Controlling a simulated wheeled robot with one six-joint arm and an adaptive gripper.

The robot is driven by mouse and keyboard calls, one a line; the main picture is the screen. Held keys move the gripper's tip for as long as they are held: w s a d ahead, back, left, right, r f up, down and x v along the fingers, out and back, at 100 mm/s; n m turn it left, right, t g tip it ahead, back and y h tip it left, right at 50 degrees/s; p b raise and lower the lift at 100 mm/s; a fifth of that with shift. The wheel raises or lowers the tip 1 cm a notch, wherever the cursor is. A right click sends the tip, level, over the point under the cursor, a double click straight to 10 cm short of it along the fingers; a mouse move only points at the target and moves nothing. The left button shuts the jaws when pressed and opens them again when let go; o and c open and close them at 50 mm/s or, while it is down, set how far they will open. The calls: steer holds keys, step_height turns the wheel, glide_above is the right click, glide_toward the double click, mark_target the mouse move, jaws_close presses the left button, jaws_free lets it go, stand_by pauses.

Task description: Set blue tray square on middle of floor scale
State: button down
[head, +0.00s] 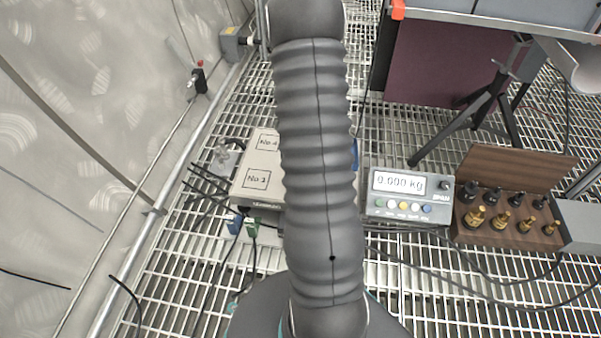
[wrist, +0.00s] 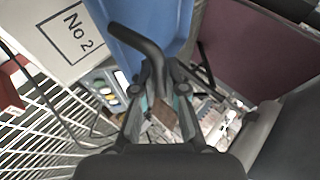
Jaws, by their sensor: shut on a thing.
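The blue tray (wrist: 165,22) shows in the wrist view beyond my gripper. My gripper (wrist: 160,82) is shut on a dark bent bar, which seems to be the tray's handle. In the head view only a blue sliver of the tray (head: 355,154) shows at the right edge of my arm; my gripper is hidden. The floor scale (head: 240,192) is a beige platform with numbered squares, its middle covered by my arm. Its top, marked No 2, also shows at upper left in the wrist view (wrist: 35,15). Whether the tray touches the scale cannot be told.
A scale indicator (head: 408,210) reading 0.000 kg stands right of the scale. A wooden box (head: 480,232) of brass and black weights lies further right. A tripod (head: 485,98) stands behind. Cables cross the grating, and a curved wall (head: 80,140) bounds the left.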

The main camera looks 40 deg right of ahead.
steer(key=shift+m+h, duration=0.5)
steer(key=shift+m, duration=0.1)
steer(key=shift+w+a+f+b, duration=0.15)
steer(key=shift+w+a+f, duration=0.85)
steer(key=shift+w+f, duration=0.6)
steer(key=shift+w+a+f+b, duration=0.1)
steer(key=shift+w+a+f, duration=0.85)
steer(key=shift+w+f, duration=0.6)
steer(key=shift+w+a+f+b, duration=0.15)
steer(key=shift+w+a+f, duration=0.85)
steer(key=shift+w+f, duration=0.6)
steer(key=c, duration=1.2)
jaws_free()
steer(key=shift+s+f, duration=0.1)
steer(key=shift+s, duration=0.1)
steer(key=shift+a, duration=0.1)
